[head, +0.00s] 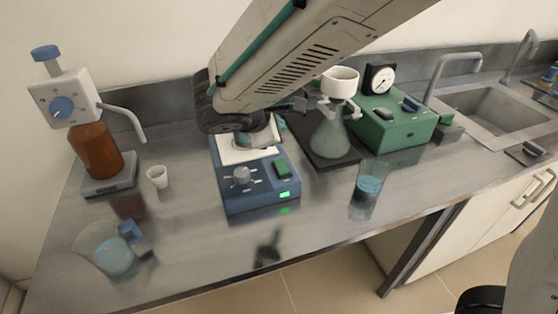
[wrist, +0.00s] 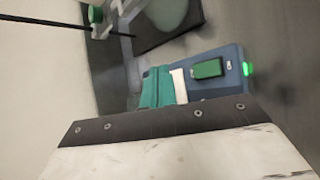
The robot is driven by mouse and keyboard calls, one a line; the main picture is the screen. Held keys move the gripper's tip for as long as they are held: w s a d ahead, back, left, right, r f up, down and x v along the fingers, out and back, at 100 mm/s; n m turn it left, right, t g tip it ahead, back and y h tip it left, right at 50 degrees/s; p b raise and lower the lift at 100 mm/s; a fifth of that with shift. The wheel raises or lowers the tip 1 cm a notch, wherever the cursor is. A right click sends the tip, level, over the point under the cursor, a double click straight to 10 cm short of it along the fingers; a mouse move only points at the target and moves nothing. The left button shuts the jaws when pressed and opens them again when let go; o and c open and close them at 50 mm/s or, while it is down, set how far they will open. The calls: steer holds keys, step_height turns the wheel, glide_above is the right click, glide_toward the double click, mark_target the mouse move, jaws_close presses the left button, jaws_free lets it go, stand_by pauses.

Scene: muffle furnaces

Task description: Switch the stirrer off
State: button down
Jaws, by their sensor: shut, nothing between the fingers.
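The stirrer (head: 262,195) is a blue box with a white top plate (head: 235,153), standing mid-bench. Its front has a grey knob (head: 241,176) and a green rocker switch (head: 282,168). A small green light (head: 285,195) glows below the switch. In the wrist view, the stirrer's blue front (wrist: 222,88), green switch (wrist: 208,69) and lit lamp (wrist: 247,69) also show. My gripper's teal fingers (wrist: 160,87) are shut and empty, beside the white plate edge and left of the switch in that view. In the head view my arm's end hangs over the top plate and largely hides the fingers.
Right of the stirrer, a flask with a white funnel (head: 330,132) stands on a dark mat beside a green gauged box (head: 397,126). A glass of blue liquid (head: 369,186) stands front right. Left are a small white cup (head: 157,177) and an amber dispenser bottle (head: 96,151).

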mark_target(276, 165)
steer(key=shift+f, duration=0.1)
steer(key=shift+w+a+f, duration=0.1)
steer(key=shift+w+f, duration=0.1)
steer(key=shift+f, duration=1.25)
steer(key=shift+w+f, duration=0.2)
steer(key=shift+f, duration=1.2)
steer(key=shift+w+a+f, duration=0.1)
steer(key=shift+w+f, duration=0.1)
steer(key=shift+f, duration=1.25)
steer(key=shift+f, duration=0.4)
steer(key=shift+w+f, duration=0.1)
steer(key=shift+f, duration=0.25)
steer(key=shift+r, duration=0.15)
steer(key=shift+r, duration=0.65)
steer(key=shift+s+d+r, duration=0.1)
steer(key=shift+s+r, duration=0.15)
steer(key=shift+r, duration=1)
steer(key=shift+s+d+r, duration=0.1)
steer(key=shift+s+r, duration=0.1)
steer(key=shift+r, duration=1.05)
